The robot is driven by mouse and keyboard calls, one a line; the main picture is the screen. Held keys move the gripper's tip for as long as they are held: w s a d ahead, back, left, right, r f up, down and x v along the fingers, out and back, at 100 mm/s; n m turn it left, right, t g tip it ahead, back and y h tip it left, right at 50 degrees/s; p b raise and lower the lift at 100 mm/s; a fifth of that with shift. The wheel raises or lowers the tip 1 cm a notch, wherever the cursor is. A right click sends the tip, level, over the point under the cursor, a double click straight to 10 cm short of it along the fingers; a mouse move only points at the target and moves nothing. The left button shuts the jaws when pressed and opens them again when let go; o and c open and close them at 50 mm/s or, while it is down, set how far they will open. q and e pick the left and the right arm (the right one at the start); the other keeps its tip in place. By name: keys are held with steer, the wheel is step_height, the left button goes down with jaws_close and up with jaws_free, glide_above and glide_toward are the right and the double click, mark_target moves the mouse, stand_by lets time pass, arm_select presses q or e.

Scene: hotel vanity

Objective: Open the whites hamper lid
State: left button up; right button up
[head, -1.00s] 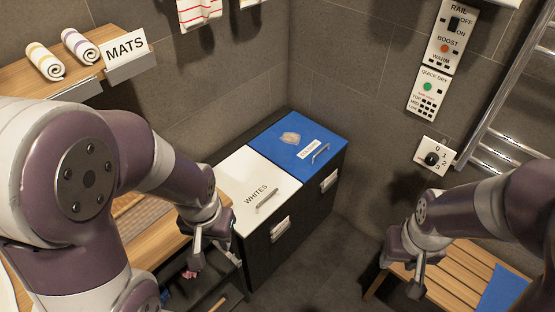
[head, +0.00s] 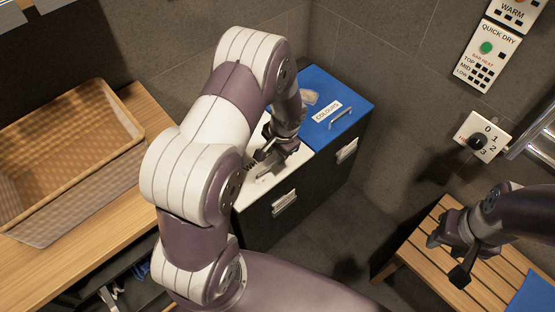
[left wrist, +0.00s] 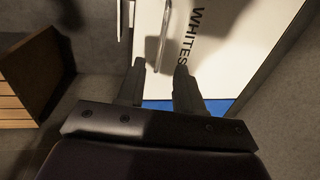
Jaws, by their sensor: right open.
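The whites hamper lid (head: 262,188) is white and lies closed on a black cabinet, partly hidden behind my left arm. My left gripper (head: 258,164) is over this lid, pointing down. In the left wrist view its two fingers (left wrist: 161,80) are apart. The lid's bar handle (left wrist: 162,38) lines up with the gap between them, beside the word WHITES. I cannot tell how far above the handle the fingertips are. My right gripper (head: 446,260) is open and empty over the slatted wooden bench, away from the hamper.
The blue COLOURS lid (head: 352,98) is closed, adjoining the white one. A woven basket (head: 100,155) stands on the wooden counter at left. The slatted bench (head: 415,262) is at lower right. A wall dial (head: 482,138) is above it. Floor between hamper and bench is clear.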

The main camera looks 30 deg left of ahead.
mark_target(274, 164)
arm_select(q)
steer(key=f, duration=0.4)
steer(key=a+f+b, duration=0.1)
steer(key=f, duration=0.1)
steer(key=shift+w, duration=0.35)
jaws_close()
steer(key=shift+r, duration=0.1)
stand_by(0.8)
